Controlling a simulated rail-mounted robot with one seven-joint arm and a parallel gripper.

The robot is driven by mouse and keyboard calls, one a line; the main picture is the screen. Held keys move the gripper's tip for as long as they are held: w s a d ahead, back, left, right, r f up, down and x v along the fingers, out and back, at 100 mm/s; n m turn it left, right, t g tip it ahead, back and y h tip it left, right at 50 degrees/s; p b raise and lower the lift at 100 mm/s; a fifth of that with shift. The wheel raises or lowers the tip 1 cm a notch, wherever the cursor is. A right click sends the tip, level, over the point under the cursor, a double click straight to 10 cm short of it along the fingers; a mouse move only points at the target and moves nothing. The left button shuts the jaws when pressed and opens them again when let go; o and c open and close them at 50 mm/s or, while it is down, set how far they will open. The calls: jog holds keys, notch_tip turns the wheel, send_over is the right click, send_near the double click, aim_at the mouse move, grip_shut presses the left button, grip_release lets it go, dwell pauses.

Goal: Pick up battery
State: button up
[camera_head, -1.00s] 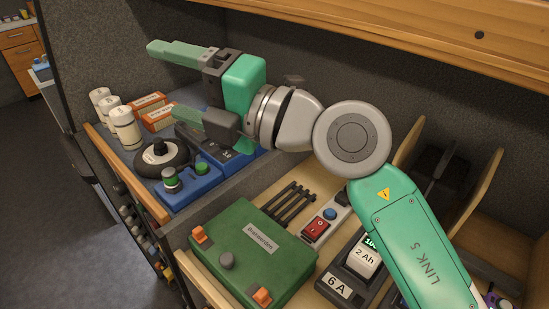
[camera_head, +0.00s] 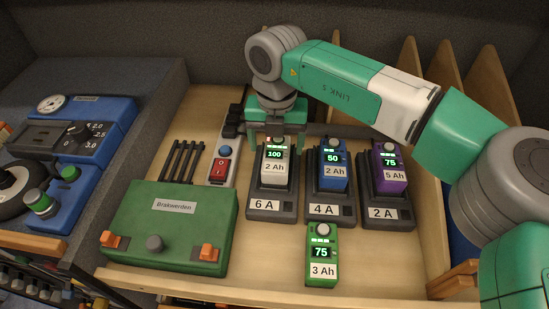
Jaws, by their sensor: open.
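Several batteries are in view. A white 2 Ah battery (camera_head: 275,171) reading 100 stands in the 6 A charger (camera_head: 270,206). A blue 2 Ah battery (camera_head: 334,171) reading 50 stands in the 4 A charger (camera_head: 329,210). A purple 5 Ah battery (camera_head: 391,174) reading 75 stands in the 2 A charger (camera_head: 382,213). A green 3 Ah battery (camera_head: 321,254) reading 75 is on the wood in front, outside any charger. My gripper (camera_head: 276,140) is open and points down at the top of the white battery, one finger to each side. Contact cannot be told.
A green case (camera_head: 171,231) labelled Brakwerden lies left of the chargers. A power strip (camera_head: 221,165) with a red switch and black sticks (camera_head: 182,164) lie behind it. Blue machines (camera_head: 88,130) stand at left. Wooden dividers (camera_head: 440,85) rise behind at right.

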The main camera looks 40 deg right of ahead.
aim_at(277, 153)
notch_tip(277, 153, down, 5)
jog(key=shift+w+d+r+p, duration=0.1)
jog(key=shift+d+p, duration=0.05)
jog(key=shift+p, duration=0.45)
jog(key=c, duration=1.4)
